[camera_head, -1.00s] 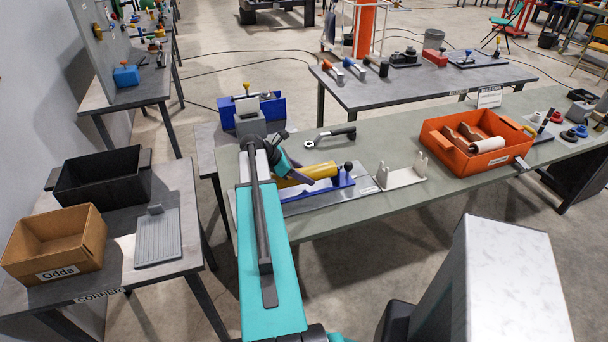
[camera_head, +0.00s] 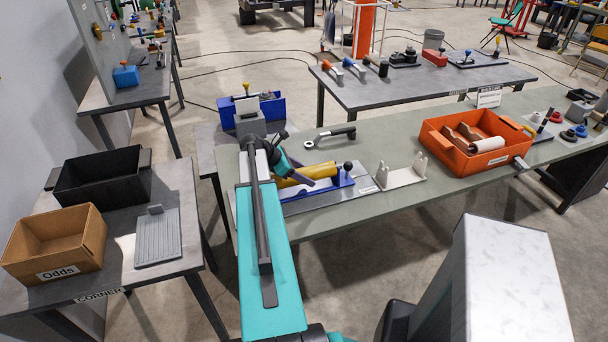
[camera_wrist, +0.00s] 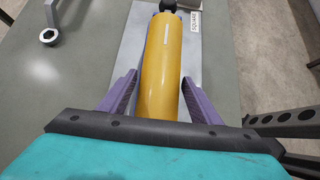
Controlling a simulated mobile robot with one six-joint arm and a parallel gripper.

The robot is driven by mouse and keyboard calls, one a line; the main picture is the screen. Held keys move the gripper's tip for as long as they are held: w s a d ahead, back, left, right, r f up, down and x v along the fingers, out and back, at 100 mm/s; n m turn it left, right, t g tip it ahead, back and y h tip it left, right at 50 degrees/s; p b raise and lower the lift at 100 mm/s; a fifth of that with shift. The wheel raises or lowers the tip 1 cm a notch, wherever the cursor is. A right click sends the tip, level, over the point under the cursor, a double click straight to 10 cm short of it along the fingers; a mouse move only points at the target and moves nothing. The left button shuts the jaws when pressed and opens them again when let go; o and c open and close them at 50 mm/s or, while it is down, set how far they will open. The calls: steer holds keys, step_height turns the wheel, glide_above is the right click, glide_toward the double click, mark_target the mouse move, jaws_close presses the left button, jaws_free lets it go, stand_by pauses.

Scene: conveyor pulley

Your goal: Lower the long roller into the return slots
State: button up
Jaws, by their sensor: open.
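The long yellow roller (camera_head: 293,181) lies lengthwise in a low blue frame (camera_head: 338,187) on a metal plate. In the wrist view the roller (camera_wrist: 161,68) runs up the middle, with a pale label strip on top and a dark end at the far end. My gripper (camera_wrist: 158,88) is open, its purple fingers on either side of the roller, with a gap visible at each side. In the head view my gripper (camera_head: 310,170) partly covers the roller. The slots and the near roller end are hidden, so I cannot tell how it seats there.
A pale bracket with two upright ears (camera_head: 402,178) stands to the right. An orange bin (camera_head: 455,155) holding a white roller is farther right. A ring wrench (camera_head: 330,136) lies behind on the green bench.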

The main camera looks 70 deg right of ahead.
mark_target(297, 170)
steer(key=shift+p+v, duration=1.15)
steer(key=shift+v, duration=0.6)
stand_by(1.0)
steer(key=o, duration=0.6)
steer(key=shift+c, duration=0.2)
steer(key=shift+f, duration=0.2)
steer(key=o, duration=0.4)
steer(key=shift+r, duration=0.1)
steer(key=shift+o, duration=0.6)
